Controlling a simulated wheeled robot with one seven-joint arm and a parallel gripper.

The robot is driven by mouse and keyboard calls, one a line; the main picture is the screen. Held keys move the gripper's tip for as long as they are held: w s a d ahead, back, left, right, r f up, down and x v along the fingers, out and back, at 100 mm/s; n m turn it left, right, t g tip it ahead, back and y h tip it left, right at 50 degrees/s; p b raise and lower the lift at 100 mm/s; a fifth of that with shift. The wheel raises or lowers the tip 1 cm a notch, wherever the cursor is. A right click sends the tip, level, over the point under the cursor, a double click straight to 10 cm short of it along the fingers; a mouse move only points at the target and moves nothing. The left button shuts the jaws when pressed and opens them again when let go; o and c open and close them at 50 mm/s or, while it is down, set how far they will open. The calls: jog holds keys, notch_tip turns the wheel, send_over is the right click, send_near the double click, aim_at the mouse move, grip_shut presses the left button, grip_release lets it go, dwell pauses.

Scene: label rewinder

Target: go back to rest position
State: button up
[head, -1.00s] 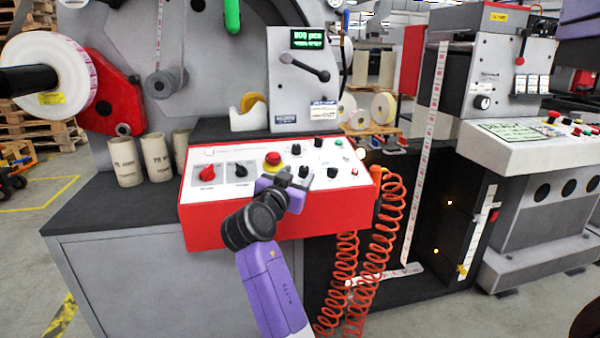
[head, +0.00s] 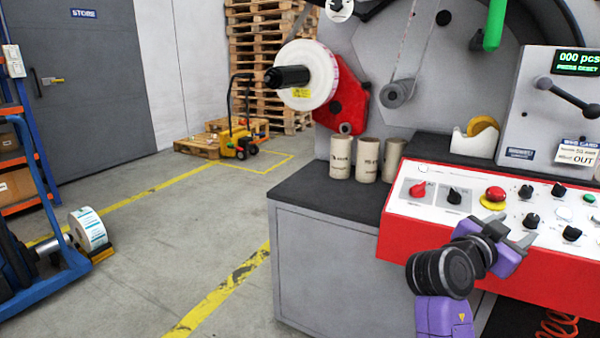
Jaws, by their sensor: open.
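My gripper (head: 513,237) is at the lower right of the head view, in front of and over the front part of the control panel (head: 455,213). Its grey jaws are apart and nothing shows between them. The panel is white on top with a red front and carries a red knob (head: 418,188), a black knob (head: 453,196), a red mushroom button (head: 495,194) on a yellow base and several small black knobs. I cannot tell whether the jaws touch the panel. The display (head: 577,62) reads "000 pcs" with a second line below.
The grey cabinet (head: 330,270) with a dark top holds several cardboard cores (head: 367,160). A label roll (head: 307,75) sits on a spindle. A blue cart (head: 50,275) with a roll stands at the left. A yellow pallet truck (head: 240,140) and pallets are behind. The floor between is clear.

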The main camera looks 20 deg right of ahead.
jog(key=w+a+n+t+y, duration=0.2)
jog(key=w+a+n+t, duration=0.55)
jog(key=n+t, duration=0.2)
jog(key=s+a+f+n+t+y, duration=0.3)
jog(key=a+f+n+y, duration=0.15)
jog(key=a, duration=0.35)
jog(key=s+a+f+n+t+y, duration=0.3)
jog(key=a+f+t+y, duration=0.15)
jog(key=a, duration=0.25)
jog(key=s+a+f+g+y, duration=0.15)
jog(key=s+a+f, duration=0.3)
jog(key=s, duration=0.55)
jog(key=s+a+f+n+g+y, duration=0.1)
jog(key=s+a+f+y, duration=0.2)
jog(key=s+a, duration=0.5)
jog(key=s+a+f+g+y, duration=0.2)
jog(key=s+a+f, duration=0.1)
jog(key=s, duration=0.9)
notch_tip(320, 180, up, 21)
jog(key=p, duration=2.1)
jog(key=shift+s+d, duration=0.2)
jog(key=shift+s, duration=0.25)
